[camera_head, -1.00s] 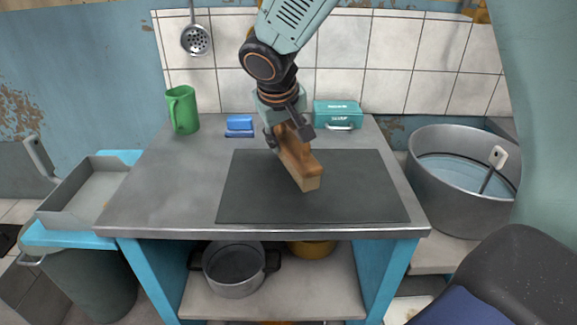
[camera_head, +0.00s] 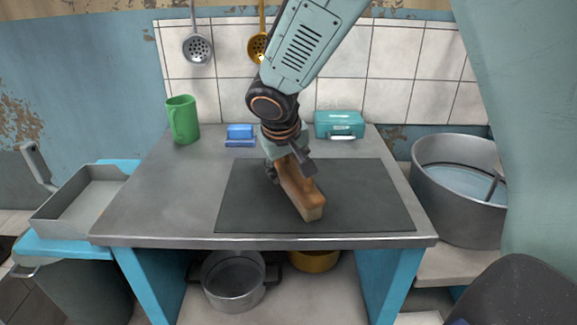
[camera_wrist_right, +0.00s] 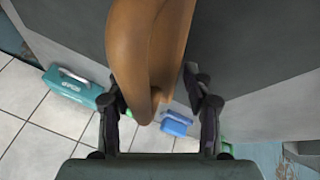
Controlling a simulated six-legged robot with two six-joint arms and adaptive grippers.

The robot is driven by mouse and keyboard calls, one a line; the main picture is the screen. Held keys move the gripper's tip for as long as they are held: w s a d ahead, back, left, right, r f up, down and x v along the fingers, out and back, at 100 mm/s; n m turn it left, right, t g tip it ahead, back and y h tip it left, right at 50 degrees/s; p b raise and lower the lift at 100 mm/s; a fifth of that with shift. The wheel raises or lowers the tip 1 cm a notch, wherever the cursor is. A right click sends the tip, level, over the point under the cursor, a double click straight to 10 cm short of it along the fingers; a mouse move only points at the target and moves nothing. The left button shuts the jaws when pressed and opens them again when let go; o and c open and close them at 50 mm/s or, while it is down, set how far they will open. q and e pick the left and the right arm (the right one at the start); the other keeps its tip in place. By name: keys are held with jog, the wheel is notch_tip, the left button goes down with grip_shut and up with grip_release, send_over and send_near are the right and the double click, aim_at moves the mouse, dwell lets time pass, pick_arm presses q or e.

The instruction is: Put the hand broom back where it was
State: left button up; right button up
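The hand broom (camera_head: 301,190) is a brown wooden piece over the dark mat (camera_head: 245,205) on the worktop, slanting toward the mat's front edge. My right gripper (camera_head: 287,163) is shut on its far end; whether the broom touches the mat is unclear. In the right wrist view the broom (camera_wrist_right: 150,45) lies between the two fingers of the gripper (camera_wrist_right: 160,95). My left gripper is not in view.
On the grey worktop (camera_head: 150,210) stand a green mug (camera_head: 183,120), a blue box (camera_head: 240,134) and a teal case (camera_head: 339,124). A metal tub (camera_head: 455,205) is at right, a grey tray (camera_head: 75,212) at left. Two skimmers hang on the wall. The worktop's left part is clear.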

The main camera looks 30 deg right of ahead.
jog(key=shift+o, duration=0.8)
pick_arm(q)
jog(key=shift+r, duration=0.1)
pick_arm(e)
jog(key=shift+o, duration=0.2)
jog(key=shift+s+d, duration=0.1)
jog(key=shift+r, duration=0.1)
jog(key=shift+r, duration=0.15)
pick_arm(q)
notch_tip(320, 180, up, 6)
jog(key=p, duration=0.5)
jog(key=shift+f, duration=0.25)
pick_arm(e)
jog(key=v, duration=1.2)
